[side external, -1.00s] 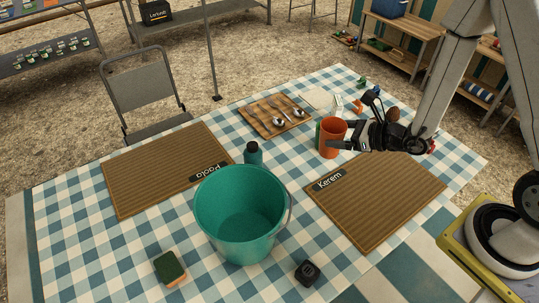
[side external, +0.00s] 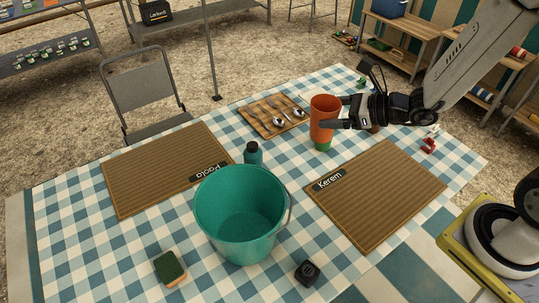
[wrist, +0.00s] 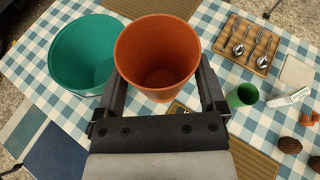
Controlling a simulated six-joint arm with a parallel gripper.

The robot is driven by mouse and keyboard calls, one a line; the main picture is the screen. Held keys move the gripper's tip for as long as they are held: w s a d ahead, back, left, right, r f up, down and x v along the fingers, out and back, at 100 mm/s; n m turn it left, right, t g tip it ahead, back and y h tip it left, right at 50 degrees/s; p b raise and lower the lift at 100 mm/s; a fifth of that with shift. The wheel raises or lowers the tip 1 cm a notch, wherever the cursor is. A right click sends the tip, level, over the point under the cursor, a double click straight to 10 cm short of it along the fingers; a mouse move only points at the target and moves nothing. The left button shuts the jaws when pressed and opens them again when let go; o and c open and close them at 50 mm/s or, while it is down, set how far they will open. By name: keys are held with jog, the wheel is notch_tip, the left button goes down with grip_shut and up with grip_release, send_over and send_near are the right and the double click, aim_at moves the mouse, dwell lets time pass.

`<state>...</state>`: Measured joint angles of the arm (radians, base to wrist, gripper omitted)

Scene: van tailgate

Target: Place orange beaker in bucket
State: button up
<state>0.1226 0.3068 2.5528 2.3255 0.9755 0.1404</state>
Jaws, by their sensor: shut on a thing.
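The orange beaker (side external: 322,120) is held upright in my gripper (side external: 328,124), above the table. In the wrist view the beaker (wrist: 158,55) sits between the two fingers of my gripper (wrist: 160,85), which are shut on it, and its open mouth looks empty. The teal bucket (side external: 240,212) stands on the table to the left of the beaker and nearer the side camera. It looks empty and its handle hangs at its right side. The bucket (wrist: 70,60) also shows left of the beaker in the wrist view, partly hidden by it.
A green cup (wrist: 242,96) stands near the beaker. Two brown placemats (side external: 385,200), a cutlery board (side external: 265,118), a sponge (side external: 170,268) and a small black object (side external: 307,272) lie on the checked cloth.

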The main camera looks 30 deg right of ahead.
jog(key=s+a+f+n+g+y, duration=0.2)
jog(key=s+a+n+g, duration=0.2)
jog(key=a, duration=0.5)
jog(key=s+a+f+n+g+y, duration=0.3)
jog(key=s+a, duration=0.3)
jog(key=a, duration=0.4)
jog(key=shift+a+n+g+y, duration=0.2)
jog(key=shift+n+g+y, duration=0.1)
jog(key=shift+n+g, duration=0.3)
jog(key=w+a+f, duration=0.7)
jog(key=w+f, duration=0.2)
jog(key=w, duration=0.2)
jog(key=shift+a+f, duration=0.2)
jog(key=shift+w+f, duration=0.1)
jog(key=shift+w, duration=0.05)
